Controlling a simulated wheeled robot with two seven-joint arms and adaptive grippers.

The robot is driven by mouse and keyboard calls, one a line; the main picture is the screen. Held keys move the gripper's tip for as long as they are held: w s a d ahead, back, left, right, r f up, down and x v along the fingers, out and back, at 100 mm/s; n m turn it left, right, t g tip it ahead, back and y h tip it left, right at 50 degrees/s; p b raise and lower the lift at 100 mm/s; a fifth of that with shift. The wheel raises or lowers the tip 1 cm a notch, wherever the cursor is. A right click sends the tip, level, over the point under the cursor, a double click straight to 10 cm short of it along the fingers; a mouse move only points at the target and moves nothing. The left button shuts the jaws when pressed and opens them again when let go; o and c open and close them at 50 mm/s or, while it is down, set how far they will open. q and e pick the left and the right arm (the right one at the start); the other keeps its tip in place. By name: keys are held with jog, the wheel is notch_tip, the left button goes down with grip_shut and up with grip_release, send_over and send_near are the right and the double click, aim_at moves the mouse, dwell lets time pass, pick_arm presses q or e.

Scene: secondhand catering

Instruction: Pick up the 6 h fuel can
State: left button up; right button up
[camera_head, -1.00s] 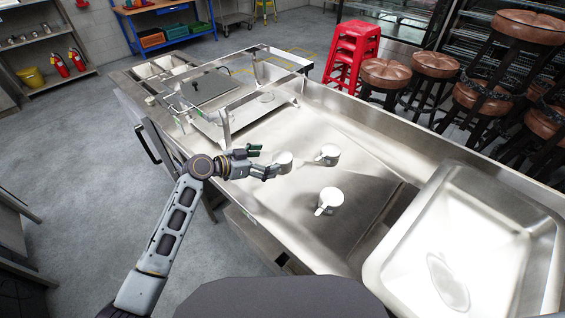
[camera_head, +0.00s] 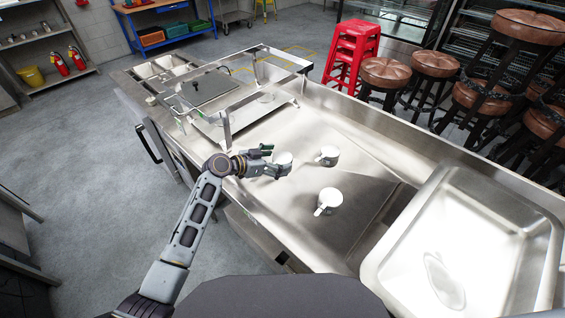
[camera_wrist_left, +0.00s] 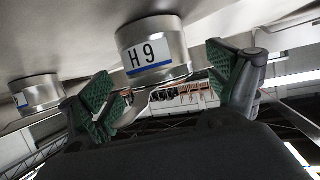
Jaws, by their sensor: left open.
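Three small light metal cans stand on the steel counter in the head view. The nearest to my left gripper (camera_head: 275,160) is the 6 h fuel can (camera_head: 286,157), partly hidden by the fingers. In the left wrist view this can (camera_wrist_left: 152,50) shows upside down, its label reading as "H 9", which turned over is "6 H". My left gripper is open, its green-padded fingers to either side of the can's near end. I cannot tell if they touch it. A second can (camera_head: 327,156) is to the right, and a third (camera_head: 329,199) is closer to me.
A large steel basin (camera_head: 470,240) fills the right of the counter. A raised steel frame (camera_head: 227,128) stands beyond my gripper to the left. Red stools (camera_head: 352,50) and brown-seated stools (camera_head: 435,65) stand behind the counter.

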aim_at(277, 159)
dwell(0.4)
pick_arm(q)
jog(key=c, duration=1.3)
jog(key=shift+r, duration=0.1)
jog(key=shift+r+b, duration=0.6)
jog(key=shift+r, duration=4.35)
